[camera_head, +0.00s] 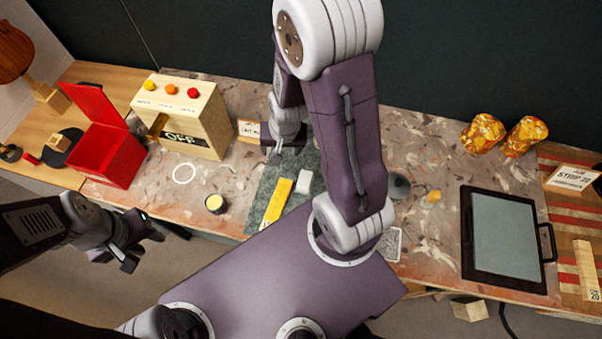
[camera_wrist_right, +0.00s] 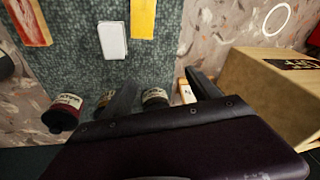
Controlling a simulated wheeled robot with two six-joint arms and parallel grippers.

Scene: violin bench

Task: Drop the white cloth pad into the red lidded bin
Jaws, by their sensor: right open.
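A small white pad (camera_head: 305,181), which looks like the white cloth pad, lies on the dark green mat (camera_head: 262,186), beside a yellow box. It also shows in the right wrist view (camera_wrist_right: 112,40), clear of the jaws. The red bin (camera_head: 108,157) stands at the left with its red lid (camera_head: 96,103) raised. My right gripper (camera_head: 273,155) is near the mat's far edge, beyond the pad; in its wrist view the jaws (camera_wrist_right: 162,92) are apart and empty. My left gripper (camera_head: 150,247) hangs in front of the bench's front edge, fingers apart and empty.
The yellow box (camera_head: 278,203) lies left of the pad. Jars (camera_wrist_right: 155,98) stand near the right jaws. A wooden button box (camera_head: 190,118) stands right of the bin. A white ring (camera_head: 184,173) and a small round tin (camera_head: 215,204) lie between bin and mat.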

